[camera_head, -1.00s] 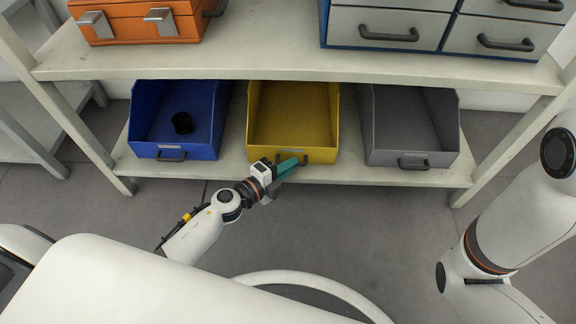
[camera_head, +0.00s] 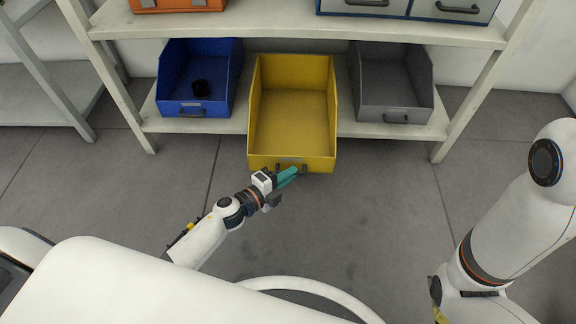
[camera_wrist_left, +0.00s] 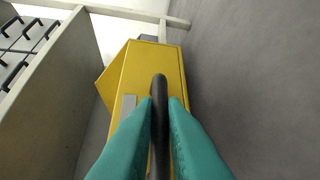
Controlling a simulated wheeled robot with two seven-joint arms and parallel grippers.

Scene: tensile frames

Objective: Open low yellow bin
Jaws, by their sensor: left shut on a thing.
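The yellow bin (camera_head: 292,120) is on the low shelf in the head view, between a blue and a grey bin. It sticks out well past the shelf's front edge and its inside looks empty. Its front face (camera_wrist_left: 152,75) fills the middle of the left wrist view, with a dark handle (camera_wrist_left: 159,110) running along it. My left gripper (camera_head: 294,173) has teal fingers, which also show in the wrist view (camera_wrist_left: 160,112), one on each side of the handle, shut on it. My right arm shows at the right of the head view; its gripper is out of view.
The blue bin (camera_head: 176,108) with a black round object (camera_head: 201,88) and the grey bin (camera_head: 392,116) sit back on the low shelf (camera_head: 350,130). An upper shelf (camera_head: 280,36) runs above them. The floor (camera_head: 380,200) in front is clear.

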